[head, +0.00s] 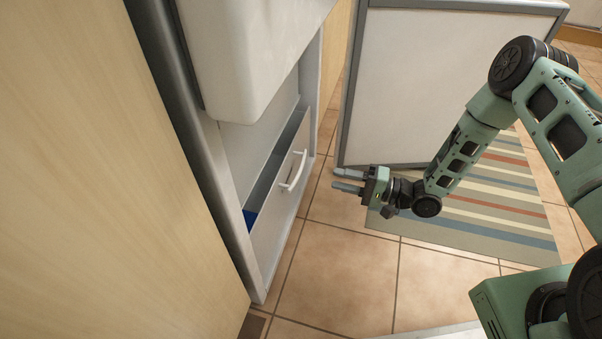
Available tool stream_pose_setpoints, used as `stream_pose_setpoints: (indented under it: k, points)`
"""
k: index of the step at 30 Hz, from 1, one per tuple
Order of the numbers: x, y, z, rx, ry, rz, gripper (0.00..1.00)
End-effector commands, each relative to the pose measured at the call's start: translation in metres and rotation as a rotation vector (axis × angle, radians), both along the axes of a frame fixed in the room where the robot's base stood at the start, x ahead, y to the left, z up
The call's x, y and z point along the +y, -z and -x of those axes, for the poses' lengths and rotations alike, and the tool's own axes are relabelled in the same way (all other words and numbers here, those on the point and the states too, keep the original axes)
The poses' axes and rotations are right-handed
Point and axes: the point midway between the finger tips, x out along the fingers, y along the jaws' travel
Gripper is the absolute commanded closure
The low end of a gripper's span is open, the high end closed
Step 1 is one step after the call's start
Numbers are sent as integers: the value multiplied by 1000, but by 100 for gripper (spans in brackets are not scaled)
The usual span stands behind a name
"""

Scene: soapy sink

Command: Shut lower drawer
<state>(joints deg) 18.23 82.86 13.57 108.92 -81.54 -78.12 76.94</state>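The lower drawer (277,212) sits low in the grey cabinet frame under the sink. It has a white front with a white bar handle (293,171), and it appears pulled out a little, with a gap showing behind its front. A blue thing (250,218) shows inside at the drawer's near end. My gripper (348,180) is to the right of the drawer, pointing left towards its front. Its two fingers are apart with nothing between them, and it does not touch the drawer or the handle.
The white sink basin (245,55) hangs above the drawer. A pale wood panel (100,190) fills the left. A grey-framed white cabinet door or panel (430,80) stands behind my gripper. A striped rug (490,215) lies on the tiled floor (340,275). The floor before the drawer is clear.

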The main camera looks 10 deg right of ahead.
Motion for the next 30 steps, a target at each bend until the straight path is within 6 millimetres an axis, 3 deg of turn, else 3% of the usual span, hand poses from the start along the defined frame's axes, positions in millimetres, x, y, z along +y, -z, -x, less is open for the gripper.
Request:
stream_pose_setpoints:
  k: [9,15,21,30]
  points:
    - [63,4,-26,-4,-2,1,64]
    - [92,3,-38,-3,-1,1,64]
    - [105,1,-44,-1,1,2,64]
    - [107,0,-45,-1,1,2,64]
